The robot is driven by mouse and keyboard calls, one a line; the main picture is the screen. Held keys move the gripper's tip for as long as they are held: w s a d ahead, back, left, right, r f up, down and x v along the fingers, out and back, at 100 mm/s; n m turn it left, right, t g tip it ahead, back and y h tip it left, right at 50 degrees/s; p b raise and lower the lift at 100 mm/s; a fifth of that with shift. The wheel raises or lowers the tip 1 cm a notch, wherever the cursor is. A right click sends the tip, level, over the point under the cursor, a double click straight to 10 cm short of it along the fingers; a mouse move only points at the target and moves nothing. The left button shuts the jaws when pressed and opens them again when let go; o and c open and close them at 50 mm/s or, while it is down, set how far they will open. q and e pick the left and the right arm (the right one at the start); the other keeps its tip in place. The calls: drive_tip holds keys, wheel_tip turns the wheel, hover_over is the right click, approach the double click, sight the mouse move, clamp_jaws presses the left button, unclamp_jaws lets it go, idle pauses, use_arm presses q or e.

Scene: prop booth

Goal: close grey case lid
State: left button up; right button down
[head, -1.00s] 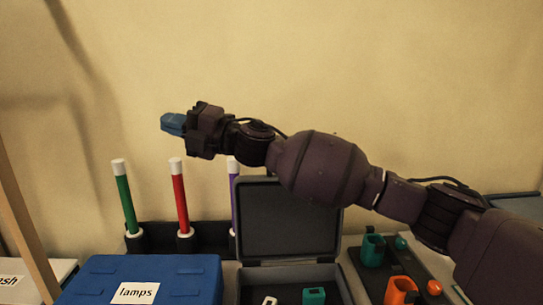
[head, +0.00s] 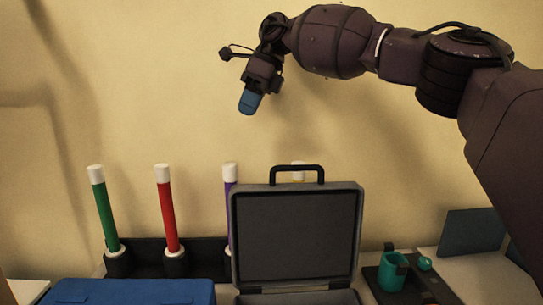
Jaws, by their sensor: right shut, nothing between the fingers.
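The grey case (head: 297,298) stands at the bottom centre of the head view, and its lower part is cut off by the frame edge. Its lid (head: 296,236) is open and stands nearly upright, with a black handle (head: 297,168) on its top edge. My right gripper (head: 249,103) is above and a little left of the lid, pointing down, with blue fingertips shut and empty. It does not touch the lid. My left gripper is not in view.
A black rack (head: 142,258) at the back left holds green, red and purple sticks with white caps. A blue case (head: 135,292) stands left of the grey one. A teal holder (head: 392,271) sits on a dark tray (head: 416,293) at the right.

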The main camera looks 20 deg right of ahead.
drive_tip(key=d+f+g+h, duration=0.1)
drive_tip(key=d+g+h, duration=0.1)
drive_tip(key=d, duration=0.3)
drive_tip(key=n+g+h+b, duration=0.2)
drive_tip(key=n, duration=0.1)
hover_over(286, 184)
drive_tip(key=w, duration=0.2)
wheel_tip(286, 184, down, 9)
drive_tip(key=shift+w+d, duration=0.15)
drive_tip(key=shift+d, duration=0.2)
